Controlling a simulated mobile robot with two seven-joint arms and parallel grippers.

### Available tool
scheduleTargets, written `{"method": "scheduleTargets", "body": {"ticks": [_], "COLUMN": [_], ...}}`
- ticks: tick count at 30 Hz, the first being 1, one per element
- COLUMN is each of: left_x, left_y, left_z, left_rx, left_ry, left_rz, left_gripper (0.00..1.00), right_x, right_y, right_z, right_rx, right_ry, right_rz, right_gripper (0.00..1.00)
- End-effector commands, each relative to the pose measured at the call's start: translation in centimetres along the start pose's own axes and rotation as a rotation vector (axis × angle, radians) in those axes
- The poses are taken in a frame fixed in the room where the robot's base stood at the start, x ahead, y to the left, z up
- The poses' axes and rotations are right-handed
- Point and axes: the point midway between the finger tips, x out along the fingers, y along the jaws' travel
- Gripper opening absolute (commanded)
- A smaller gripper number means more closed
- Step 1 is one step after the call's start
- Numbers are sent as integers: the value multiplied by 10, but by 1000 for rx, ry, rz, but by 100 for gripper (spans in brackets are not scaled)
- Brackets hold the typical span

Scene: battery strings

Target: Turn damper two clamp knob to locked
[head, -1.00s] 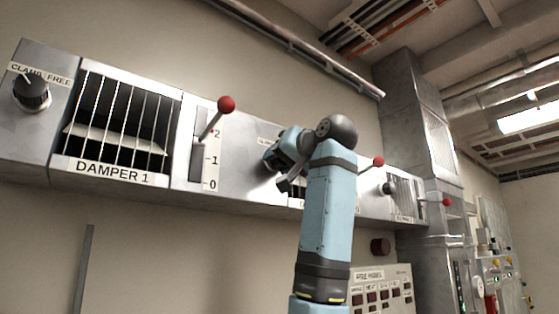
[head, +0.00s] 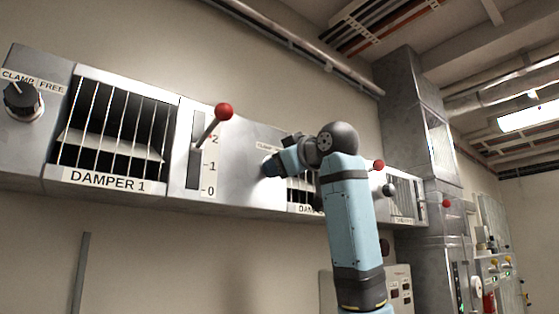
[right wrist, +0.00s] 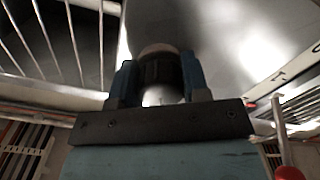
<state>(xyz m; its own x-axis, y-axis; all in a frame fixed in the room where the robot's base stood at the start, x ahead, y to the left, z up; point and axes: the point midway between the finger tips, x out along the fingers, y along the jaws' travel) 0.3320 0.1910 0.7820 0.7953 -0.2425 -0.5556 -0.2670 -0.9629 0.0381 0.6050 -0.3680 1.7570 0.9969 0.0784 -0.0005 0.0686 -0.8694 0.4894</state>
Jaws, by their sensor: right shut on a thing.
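The damper two clamp knob (right wrist: 160,70) is dark and round, and it sits between the two blue fingers of my right gripper (right wrist: 158,82) in the right wrist view. The gripper is shut on it. In the head view my right gripper (head: 272,165) is against the panel just below a small clamp label (head: 268,147), and it hides the knob. The knob's pointer and setting cannot be read. The damper two grille (head: 302,195) is partly covered by my right arm. My left gripper is not in view.
To the left are the damper 1 grille (head: 112,130), its clamp knob (head: 22,101) beside a FREE label, and a red-ball lever (head: 223,112). Another red-ball lever (head: 378,165) stands right of my arm.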

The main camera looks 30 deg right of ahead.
Motion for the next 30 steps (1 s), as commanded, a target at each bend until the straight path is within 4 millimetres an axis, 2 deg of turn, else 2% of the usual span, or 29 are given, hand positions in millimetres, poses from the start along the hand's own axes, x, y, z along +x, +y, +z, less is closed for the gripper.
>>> {"method": "scheduleTargets", "body": {"ticks": [6,15,30], "left_x": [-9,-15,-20], "left_y": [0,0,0], "left_z": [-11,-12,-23], "left_rx": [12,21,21], "left_ry": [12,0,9], "left_rz": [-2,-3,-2], "left_gripper": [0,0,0], "right_x": [0,0,0], "right_y": [3,2,1], "right_z": [-2,-2,0], "right_rx": [-192,-386,-488], "right_ry": [-2,-1,0], "right_rz": [1,0,-1], "right_gripper": [19,19,19]}}
